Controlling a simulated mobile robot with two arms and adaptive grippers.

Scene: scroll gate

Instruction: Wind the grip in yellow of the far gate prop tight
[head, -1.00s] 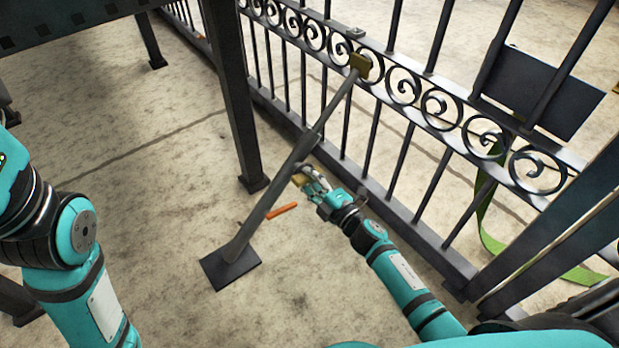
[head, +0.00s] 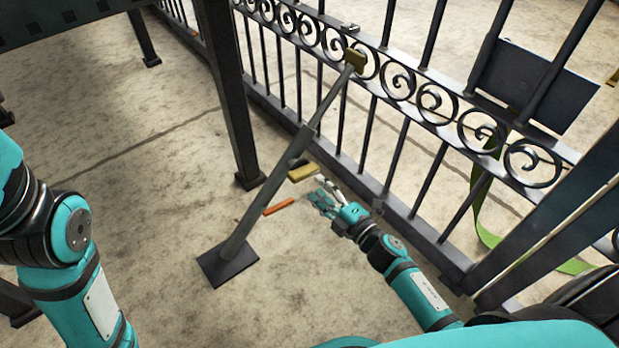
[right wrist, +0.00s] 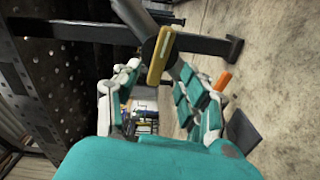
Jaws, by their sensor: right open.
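The gate prop (head: 272,188) is a grey diagonal pole. It runs from a dark square foot plate (head: 228,264) on the ground up to a brownish pad against the gate (head: 357,62). Its yellow grip (head: 303,172) sticks out to the right from about the middle of the pole. In the right wrist view the yellow grip (right wrist: 160,55) stands upright in the picture, ahead of the open fingers. My right gripper (head: 321,193) is open and empty, just below and right of the grip and apart from it. My left gripper is out of view; only my left arm shows.
The black scroll gate (head: 437,103) stands along the right. A dark table leg (head: 235,110) rises behind the prop. A green strap (head: 480,215) hangs at right.

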